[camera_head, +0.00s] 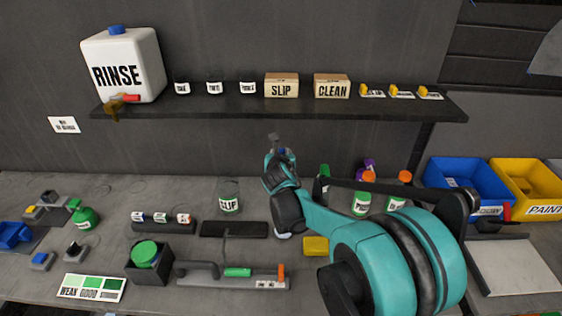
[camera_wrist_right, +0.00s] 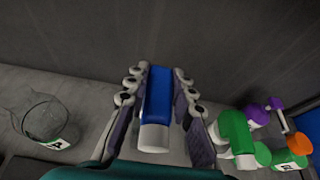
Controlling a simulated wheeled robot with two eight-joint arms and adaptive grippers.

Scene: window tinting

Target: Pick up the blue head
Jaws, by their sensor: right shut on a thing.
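The blue head (camera_wrist_right: 158,92) is a blue block-like piece with a white lower end, upright in the right wrist view. My right gripper (camera_wrist_right: 160,75) has its fingers on both sides of it and is shut on it. In the head view my right gripper (camera_head: 279,156) is at mid-picture, in front of the dark wall and above the back of the bench. My left gripper is in neither view.
A clear jar (camera_head: 229,197) stands left of my right gripper. Green bottles with orange tops (camera_head: 362,204) stand to its right. A shelf (camera_head: 270,108) with a rinse jug (camera_head: 124,68) and boxes is above. A blue bin (camera_head: 466,188) and yellow bin (camera_head: 527,190) sit far right.

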